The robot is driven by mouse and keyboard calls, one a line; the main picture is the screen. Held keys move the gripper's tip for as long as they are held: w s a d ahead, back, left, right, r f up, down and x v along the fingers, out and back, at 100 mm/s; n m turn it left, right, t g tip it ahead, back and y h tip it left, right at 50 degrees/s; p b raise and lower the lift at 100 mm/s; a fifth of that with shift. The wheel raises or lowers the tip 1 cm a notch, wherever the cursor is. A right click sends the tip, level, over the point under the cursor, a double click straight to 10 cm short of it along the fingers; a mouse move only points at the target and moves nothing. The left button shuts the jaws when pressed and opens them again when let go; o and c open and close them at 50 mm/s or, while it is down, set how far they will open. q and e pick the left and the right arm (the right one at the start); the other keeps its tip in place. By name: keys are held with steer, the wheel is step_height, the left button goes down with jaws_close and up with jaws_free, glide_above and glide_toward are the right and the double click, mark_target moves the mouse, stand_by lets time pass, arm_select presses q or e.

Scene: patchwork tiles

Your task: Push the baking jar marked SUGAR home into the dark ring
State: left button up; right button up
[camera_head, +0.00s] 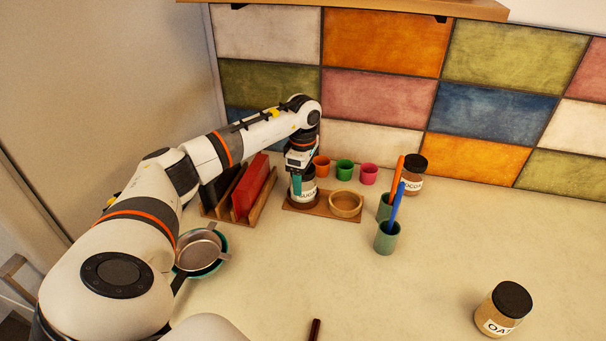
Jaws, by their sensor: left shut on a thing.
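The jar marked SUGAR (309,189) stands at the left end of a small wooden board (327,213) near the back wall. My left gripper (297,186) reaches down from above and is shut on this jar, covering part of its label and top. A darker ring (303,205) seems to surround the jar's foot; how deep the jar sits in it cannot be told. A lighter wooden ring (346,204) sits empty at the right of the board. My right gripper is not in view.
A wooden rack (240,216) with a red board stands left of the jar. Orange, green and pink cups (344,170) stand behind. Green cups with pens (387,240) and a COCOA jar (412,176) stand right. A sieve on a bowl (199,252) lies front left; an oats jar (503,308) front right.

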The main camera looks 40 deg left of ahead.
arm_select(q)
steer(key=shift+f, duration=0.1)
steer(key=o, duration=1.2)
steer(key=shift+r, duration=0.3)
step_height(320, 180, up, 10)
steer(key=b, duration=0.2)
steer(key=shift+r+b, duration=0.25)
steer(key=shift+b, duration=0.05)
steer(key=shift+r, duration=0.65)
steer(key=shift+d, duration=0.1)
